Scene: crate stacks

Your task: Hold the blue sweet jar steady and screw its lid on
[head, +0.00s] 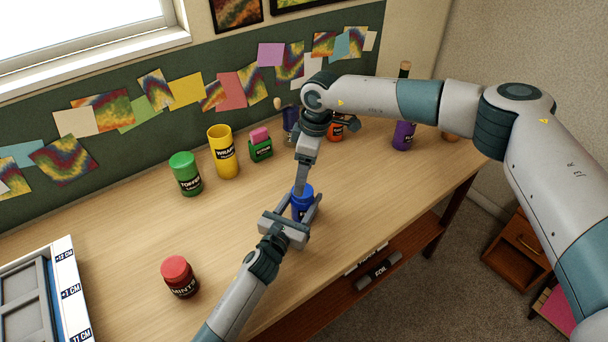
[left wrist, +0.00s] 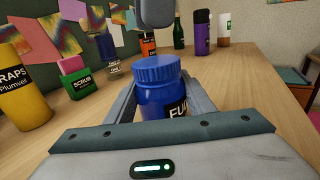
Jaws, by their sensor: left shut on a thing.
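The blue sweet jar (head: 300,211) stands upright on the desk, its label partly hidden in the left wrist view (left wrist: 160,100). A ribbed blue lid (left wrist: 157,68) sits level on its mouth; I cannot tell how tightly. The lid also shows in the head view (head: 303,190). My left gripper (head: 305,208) is shut on the jar, one finger along each side. My right gripper (head: 301,182) points down from above the lid. In the left wrist view its grey end (left wrist: 155,14) is above the lid with a gap between. Its finger opening is unclear.
A red mints jar (head: 179,278), green toffee jar (head: 186,174), yellow wraps can (head: 223,152) and green box with a pink top (head: 260,145) stand to the left. A purple container (head: 403,135) stands back right. The desk right of the blue jar is clear.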

